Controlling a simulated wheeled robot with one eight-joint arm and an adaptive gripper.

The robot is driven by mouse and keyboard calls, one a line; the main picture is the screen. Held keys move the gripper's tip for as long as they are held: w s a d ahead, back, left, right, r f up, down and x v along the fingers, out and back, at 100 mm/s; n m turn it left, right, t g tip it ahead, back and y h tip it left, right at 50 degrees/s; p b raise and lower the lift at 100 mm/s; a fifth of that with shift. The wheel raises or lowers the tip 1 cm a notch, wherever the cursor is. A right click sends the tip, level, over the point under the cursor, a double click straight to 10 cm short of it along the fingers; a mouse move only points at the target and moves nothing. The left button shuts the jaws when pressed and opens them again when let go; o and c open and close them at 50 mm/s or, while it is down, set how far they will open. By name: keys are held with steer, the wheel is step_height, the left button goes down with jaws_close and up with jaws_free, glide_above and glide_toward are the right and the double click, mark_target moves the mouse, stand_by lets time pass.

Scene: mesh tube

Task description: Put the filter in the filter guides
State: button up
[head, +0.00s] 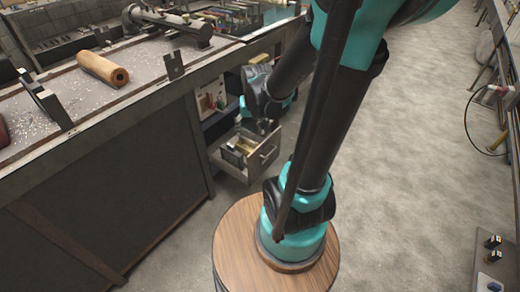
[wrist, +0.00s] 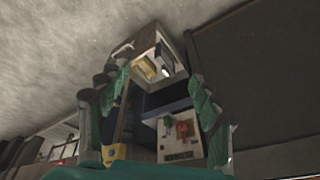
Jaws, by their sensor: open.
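A brown hollow tube (head: 103,69), perhaps the filter, lies on the workbench. Dark upright plates, perhaps the filter guides, stand near the bench's front edge, a nearer one (head: 42,97) and a farther one (head: 174,66). My gripper (head: 262,126) is away from the bench top, above a pulled-out grey drawer (head: 262,160). In the wrist view my gripper (wrist: 159,82) is open, its green fingers apart and nothing visibly held. The drawer (wrist: 182,68) shows beyond the fingertips, with a yellowish item inside. I cannot identify that item.
The workbench (head: 130,90) has shavings on it and a metal cylindrical fixture (head: 170,22) at the back. An open cabinet bay with hanging tools (wrist: 181,130) sits beside the drawer. A round wooden stand (head: 240,245) is below. Open floor (head: 420,150) lies to the right.

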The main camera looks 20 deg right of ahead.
steer(key=s+f+n, duration=0.1)
steer(key=s+n, duration=0.1)
steer(key=s, duration=0.7)
steer(key=shift+d+f+t, duration=0.2)
steer(key=shift+f+t, duration=0.2)
steer(key=shift+c, duration=0.4)
